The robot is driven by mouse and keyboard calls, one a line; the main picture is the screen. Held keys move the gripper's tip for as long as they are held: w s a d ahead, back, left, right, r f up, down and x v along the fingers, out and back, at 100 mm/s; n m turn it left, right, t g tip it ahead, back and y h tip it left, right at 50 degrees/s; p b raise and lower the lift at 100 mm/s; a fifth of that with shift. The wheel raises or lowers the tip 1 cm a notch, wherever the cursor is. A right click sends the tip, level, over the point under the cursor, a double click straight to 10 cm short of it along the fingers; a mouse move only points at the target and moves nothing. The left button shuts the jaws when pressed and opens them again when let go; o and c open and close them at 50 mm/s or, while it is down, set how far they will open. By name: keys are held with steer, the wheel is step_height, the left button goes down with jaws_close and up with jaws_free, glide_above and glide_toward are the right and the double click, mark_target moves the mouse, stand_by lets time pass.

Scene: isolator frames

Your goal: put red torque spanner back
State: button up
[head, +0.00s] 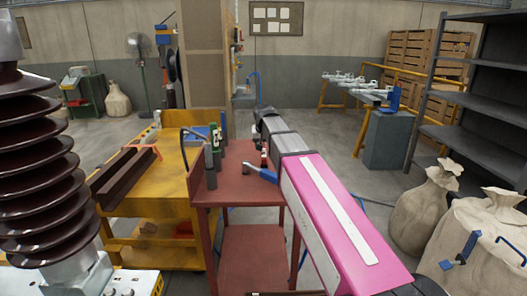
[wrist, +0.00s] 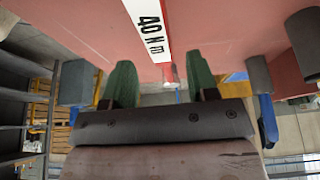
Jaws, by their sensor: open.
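In the wrist view, which looks upside down, my gripper (wrist: 160,99) is open. Nothing shows clearly held between its jaws. A white label strip reading 40 N m (wrist: 151,28) lies on the red cart top (wrist: 80,22) ahead. The whole spanner is not clearly seen.
A blue-handled tool (head: 262,173) lies at the cart's right. A yellow cart (head: 150,190) stands left, a ribbed insulator (head: 35,160) at far left. Sacks (head: 425,208) and a shelf (head: 475,90) stand right.

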steer(key=v, duration=0.7)
steer(key=shift+s+r, duration=0.2)
steer(key=shift+r, duration=0.15)
